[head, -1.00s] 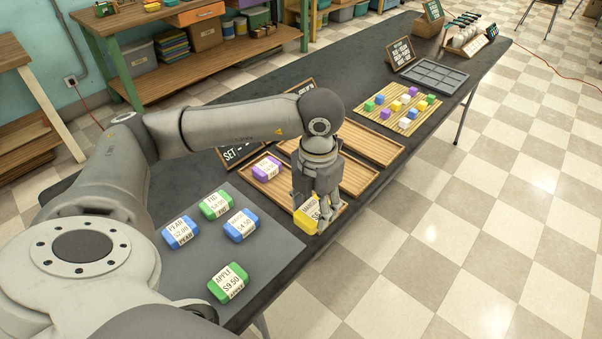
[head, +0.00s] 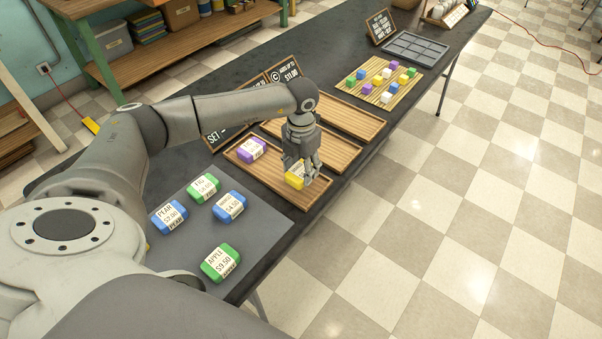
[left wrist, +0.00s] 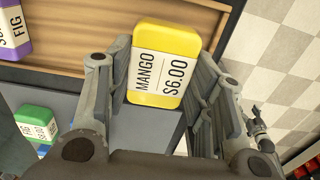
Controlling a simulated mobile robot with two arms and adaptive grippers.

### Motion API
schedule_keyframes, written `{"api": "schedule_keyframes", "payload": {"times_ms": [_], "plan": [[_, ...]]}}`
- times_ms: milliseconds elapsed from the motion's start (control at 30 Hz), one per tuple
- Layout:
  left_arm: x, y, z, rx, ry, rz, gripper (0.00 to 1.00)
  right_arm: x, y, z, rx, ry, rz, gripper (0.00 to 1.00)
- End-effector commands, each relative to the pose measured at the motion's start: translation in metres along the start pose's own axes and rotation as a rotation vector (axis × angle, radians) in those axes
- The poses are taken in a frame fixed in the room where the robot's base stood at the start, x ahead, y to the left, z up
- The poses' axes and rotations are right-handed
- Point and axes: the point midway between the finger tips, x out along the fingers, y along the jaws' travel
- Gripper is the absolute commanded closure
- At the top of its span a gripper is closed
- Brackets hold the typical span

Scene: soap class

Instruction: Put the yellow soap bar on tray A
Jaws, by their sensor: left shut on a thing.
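My left gripper (head: 301,178) is shut on the yellow soap bar (head: 294,174), whose label reads MANGO $6.00 in the left wrist view (left wrist: 165,65). The bar is between the fingers, over the right part of the nearest wooden tray (head: 262,183). I cannot tell whether it touches the tray. A purple soap bar (head: 252,149) lies at the left end of that tray; its label reads FIG in the wrist view. No letter A is readable, so I cannot tell which tray is A.
Two more wooden trays (head: 345,120) lie behind, empty where visible. Black signs (head: 228,130) stand along their left side. A grey mat (head: 185,255) holds several green and blue soap bars. A slatted board (head: 375,98) with small cubes lies farther back. The table's right edge is close.

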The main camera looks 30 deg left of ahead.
Motion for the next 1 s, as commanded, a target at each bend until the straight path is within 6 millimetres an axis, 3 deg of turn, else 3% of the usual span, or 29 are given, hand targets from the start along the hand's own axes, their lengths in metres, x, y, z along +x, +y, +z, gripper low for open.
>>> {"api": "schedule_keyframes", "payload": {"times_ms": [233,600,633,700,800,1000], "plan": [[0.031,0.001,0.002,-0.001,0.001,0.000,0.78,-0.003,-0.001,-0.001,0.000,0.001,-0.001,0.30],[0.037,0.002,0.002,-0.001,-0.001,0.000,0.78,0.001,-0.001,-0.001,0.000,0.001,-0.001,0.30],[0.036,0.002,0.002,-0.001,-0.001,0.000,0.49,0.000,-0.001,-0.001,0.000,0.001,-0.001,0.30],[0.036,0.002,0.002,-0.001,-0.001,0.000,0.40,0.000,-0.001,-0.001,0.000,0.001,-0.001,0.30],[0.036,0.002,0.002,-0.001,0.000,0.000,0.30,0.000,-0.001,-0.001,0.000,0.001,-0.001,0.30],[0.036,0.002,0.002,-0.001,0.000,0.000,0.30,0.000,-0.001,-0.001,0.000,0.001,-0.001,0.30]]}}
